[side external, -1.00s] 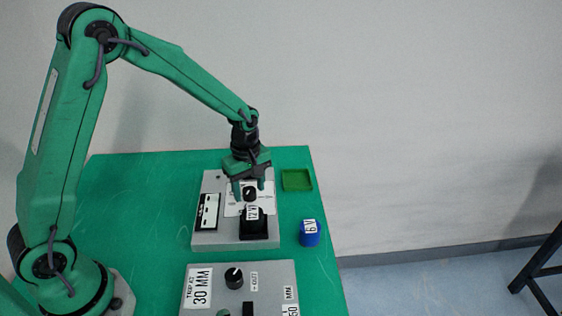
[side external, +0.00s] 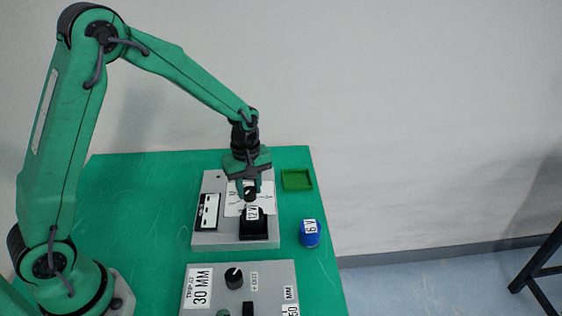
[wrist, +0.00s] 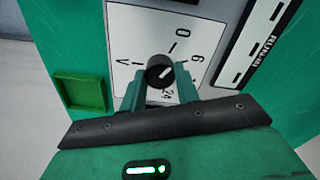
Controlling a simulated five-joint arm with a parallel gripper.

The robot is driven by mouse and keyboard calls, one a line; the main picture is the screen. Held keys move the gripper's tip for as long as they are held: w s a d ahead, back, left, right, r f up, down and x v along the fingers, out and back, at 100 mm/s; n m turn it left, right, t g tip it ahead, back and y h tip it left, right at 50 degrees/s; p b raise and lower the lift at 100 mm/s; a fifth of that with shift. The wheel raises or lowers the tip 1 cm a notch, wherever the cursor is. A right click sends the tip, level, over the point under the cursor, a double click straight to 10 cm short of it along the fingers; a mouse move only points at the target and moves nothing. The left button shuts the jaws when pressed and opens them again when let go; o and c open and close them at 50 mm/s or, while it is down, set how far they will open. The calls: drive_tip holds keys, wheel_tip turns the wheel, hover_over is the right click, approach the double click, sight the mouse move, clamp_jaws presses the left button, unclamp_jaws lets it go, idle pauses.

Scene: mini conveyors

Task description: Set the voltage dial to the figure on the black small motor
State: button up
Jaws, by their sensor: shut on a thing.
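The black voltage dial (side external: 250,194) is on the grey panel (side external: 211,238). In the wrist view the dial (wrist: 159,69) has a light pointer mark, and its white scale shows V, 0, 6 and a partly covered 24. The pointer seems to lean toward the upper right, near the 6 side; its exact setting is unclear. My gripper (side external: 250,191) is shut on the dial, one finger on each side, as the wrist view (wrist: 160,80) shows. The black small motor (side external: 254,226), labelled 12 V, sits on the panel in front of the dial.
A blue motor (side external: 310,238) labelled 6 V stands to the right. An empty green tray (side external: 297,180) lies behind it. A white-and-black meter (side external: 207,212) is left of the dial. A second grey panel (side external: 213,308) with a knob (side external: 234,278) is nearer the camera.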

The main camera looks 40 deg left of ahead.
drive_tip(key=m, duration=1.2)
drive_tip(key=shift+m, duration=1.9)
drive_tip(key=o, duration=1)
drive_tip(key=shift+r, duration=0.1)
